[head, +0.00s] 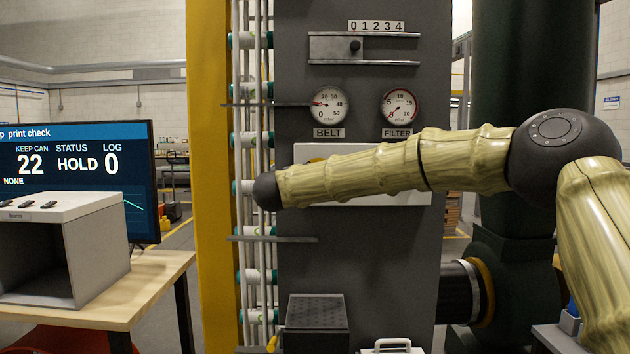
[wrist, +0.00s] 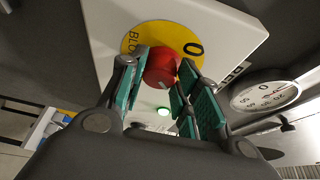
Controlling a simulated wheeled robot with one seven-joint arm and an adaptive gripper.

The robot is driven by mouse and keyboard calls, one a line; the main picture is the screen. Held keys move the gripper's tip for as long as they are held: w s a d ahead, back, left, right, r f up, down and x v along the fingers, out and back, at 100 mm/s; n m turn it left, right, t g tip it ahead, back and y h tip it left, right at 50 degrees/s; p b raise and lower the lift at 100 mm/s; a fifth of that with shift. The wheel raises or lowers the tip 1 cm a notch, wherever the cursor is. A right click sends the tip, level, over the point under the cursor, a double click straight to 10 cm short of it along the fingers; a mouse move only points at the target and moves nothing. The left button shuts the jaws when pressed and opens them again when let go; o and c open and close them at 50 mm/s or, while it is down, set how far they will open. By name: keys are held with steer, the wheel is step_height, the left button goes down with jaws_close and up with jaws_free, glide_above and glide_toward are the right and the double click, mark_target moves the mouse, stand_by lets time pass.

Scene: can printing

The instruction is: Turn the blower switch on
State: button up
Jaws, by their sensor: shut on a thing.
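The blower switch is a red knob (wrist: 161,64) on a yellow round plate (wrist: 150,32) in the wrist view. The plate shows a "0" at its upper right and part of a word starting "BLO". It sits on a white panel (wrist: 225,28). My gripper (wrist: 164,75) has its teal finger pads on both sides of the red knob and is shut on it. In the head view the white panel (head: 408,199) is mostly covered by my arm, and the knob and fingers are hidden.
Above the panel are the belt gauge (head: 328,104), the filter gauge (head: 400,106) and a slider plate (head: 350,47). Thin bars (head: 275,239) stick out at the column's left. A small green light (wrist: 163,112) glows below the knob. A monitor (head: 75,150) reads HOLD.

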steer(key=o, duration=1.1)
steer(key=shift+d, duration=0.15)
steer(key=shift+c, duration=0.2)
steer(key=v, duration=1.2)
